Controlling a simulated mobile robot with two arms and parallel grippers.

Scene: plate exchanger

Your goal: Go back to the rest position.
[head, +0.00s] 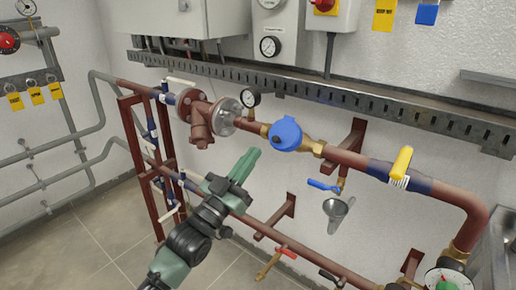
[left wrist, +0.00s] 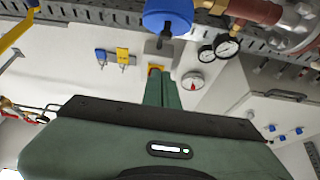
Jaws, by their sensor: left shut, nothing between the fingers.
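My left gripper (head: 246,160) reaches in from the bottom of the head view, with its green fingers pointing up and to the right. The fingers lie together, shut and empty. They are in front of the pale wall, below the upper red-brown pipe (head: 345,157) and to the left of the round blue cap (head: 285,134). In the left wrist view the shut green fingers (left wrist: 162,88) point away from the camera, below the blue cap (left wrist: 168,16). My right gripper is in neither view.
The lower red-brown pipe (head: 262,229) runs close to my left gripper. A pressure gauge (head: 250,98), a yellow handle (head: 401,163), a blue lever (head: 323,185) and a metal funnel (head: 338,210) stand out along the pipework. Tiled floor (head: 105,240) lies open at the lower left.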

